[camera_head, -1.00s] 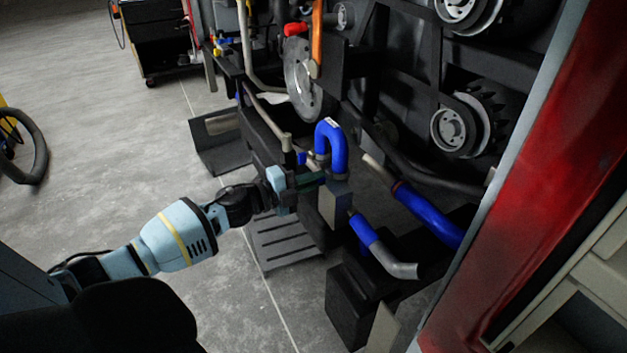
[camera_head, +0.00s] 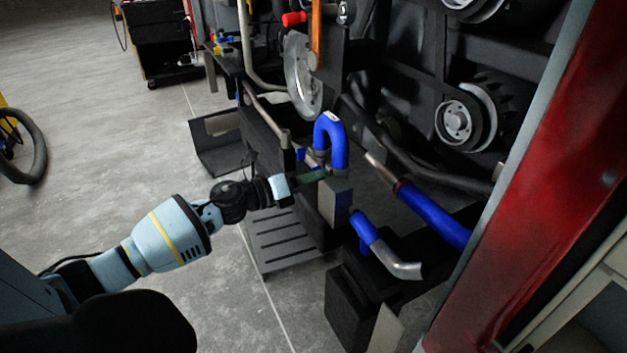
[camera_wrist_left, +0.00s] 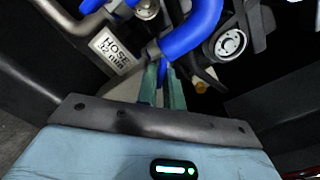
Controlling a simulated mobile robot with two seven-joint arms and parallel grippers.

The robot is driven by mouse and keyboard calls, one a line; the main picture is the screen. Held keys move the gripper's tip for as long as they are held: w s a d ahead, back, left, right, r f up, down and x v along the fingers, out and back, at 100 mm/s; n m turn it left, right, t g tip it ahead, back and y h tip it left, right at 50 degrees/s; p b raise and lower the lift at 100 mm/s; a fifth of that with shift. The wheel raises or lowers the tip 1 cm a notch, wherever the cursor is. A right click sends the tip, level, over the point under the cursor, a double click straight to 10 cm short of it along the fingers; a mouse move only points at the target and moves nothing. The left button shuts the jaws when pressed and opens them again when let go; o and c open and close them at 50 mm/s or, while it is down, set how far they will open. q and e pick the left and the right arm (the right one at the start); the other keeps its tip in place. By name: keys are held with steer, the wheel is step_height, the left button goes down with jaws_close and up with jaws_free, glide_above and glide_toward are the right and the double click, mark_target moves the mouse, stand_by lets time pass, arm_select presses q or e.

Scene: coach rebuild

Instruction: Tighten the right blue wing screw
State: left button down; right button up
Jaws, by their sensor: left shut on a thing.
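My left gripper (camera_head: 322,173) reaches in from the left to the foot of the blue U-shaped hose (camera_head: 331,135). In the left wrist view, its two green fingers (camera_wrist_left: 162,86) are close together on a small blue part, the right blue wing screw (camera_wrist_left: 164,68), just below the hose clamp. The fingers hide most of this screw, and I cannot make it out in the head view. Another small blue piece (camera_head: 301,155) shows left of the hose; it looks like the other wing screw. My right gripper is in neither view.
A second blue hose (camera_head: 433,215) and a blue-and-metal pipe (camera_head: 385,246) lie to the right. The red body panel (camera_head: 535,190) bounds the right side. Open floor (camera_head: 100,140) lies to the left.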

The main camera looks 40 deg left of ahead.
arm_select(q)
steer(key=shift+f+m+b, duration=0.15)
steer(key=shift+m+b, duration=1)
steer(key=shift+m, duration=1.65)
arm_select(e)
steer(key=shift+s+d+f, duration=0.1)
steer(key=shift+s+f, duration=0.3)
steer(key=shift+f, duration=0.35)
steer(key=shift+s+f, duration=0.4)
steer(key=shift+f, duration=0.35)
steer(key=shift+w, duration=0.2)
arm_select(q)
steer(key=c, duration=1.6)
jaws_free()
steer(key=shift+a, duration=0.1)
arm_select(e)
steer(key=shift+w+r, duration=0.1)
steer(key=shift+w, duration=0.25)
arm_select(q)
steer(key=shift+o, duration=0.2)
steer(key=v, duration=0.7)
steer(key=shift+s+a, duration=0.15)
steer(key=shift+s, duration=0.2)
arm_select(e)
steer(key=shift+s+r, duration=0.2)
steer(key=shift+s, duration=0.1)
